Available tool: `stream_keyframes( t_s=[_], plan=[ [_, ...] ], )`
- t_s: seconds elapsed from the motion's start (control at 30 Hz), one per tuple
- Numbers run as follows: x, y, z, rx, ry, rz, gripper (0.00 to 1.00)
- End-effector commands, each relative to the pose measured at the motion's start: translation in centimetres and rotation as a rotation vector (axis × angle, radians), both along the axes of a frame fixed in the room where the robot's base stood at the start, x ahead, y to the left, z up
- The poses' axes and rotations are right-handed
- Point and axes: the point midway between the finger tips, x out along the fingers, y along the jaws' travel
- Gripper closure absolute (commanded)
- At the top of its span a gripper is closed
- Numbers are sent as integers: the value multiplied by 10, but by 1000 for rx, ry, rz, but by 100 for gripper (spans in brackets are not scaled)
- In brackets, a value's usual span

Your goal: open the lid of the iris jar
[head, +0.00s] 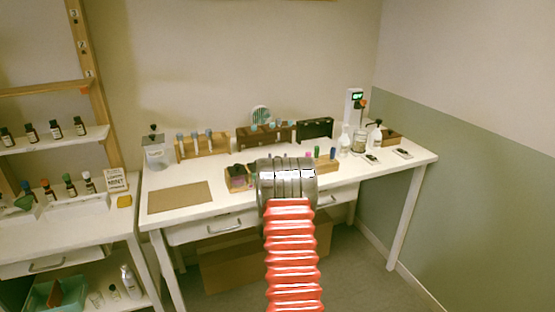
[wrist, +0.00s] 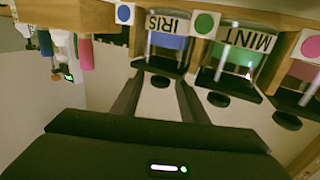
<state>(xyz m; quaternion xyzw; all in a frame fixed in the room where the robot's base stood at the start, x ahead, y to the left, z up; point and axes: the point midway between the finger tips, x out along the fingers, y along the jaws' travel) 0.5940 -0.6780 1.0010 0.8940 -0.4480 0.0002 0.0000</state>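The iris jar (wrist: 166,42) shows in the wrist view, which appears upside down. In the head view my arm hides the fingers and most of the wooden jar rack (head: 238,184).
The mint jar (wrist: 229,66) stands right beside the iris jar, and a pink-filled jar (wrist: 302,76) is farther right.

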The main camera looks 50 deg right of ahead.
Motion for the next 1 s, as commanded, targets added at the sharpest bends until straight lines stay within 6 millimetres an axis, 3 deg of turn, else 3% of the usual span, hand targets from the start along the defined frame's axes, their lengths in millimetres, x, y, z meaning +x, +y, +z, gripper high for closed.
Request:
stream_keyframes(
  t_s=[0.5,1.0],
  plan=[
    [8,-9,0,0,0,1,61],
    [8,-9,0,1,1,1,96]
  ],
)
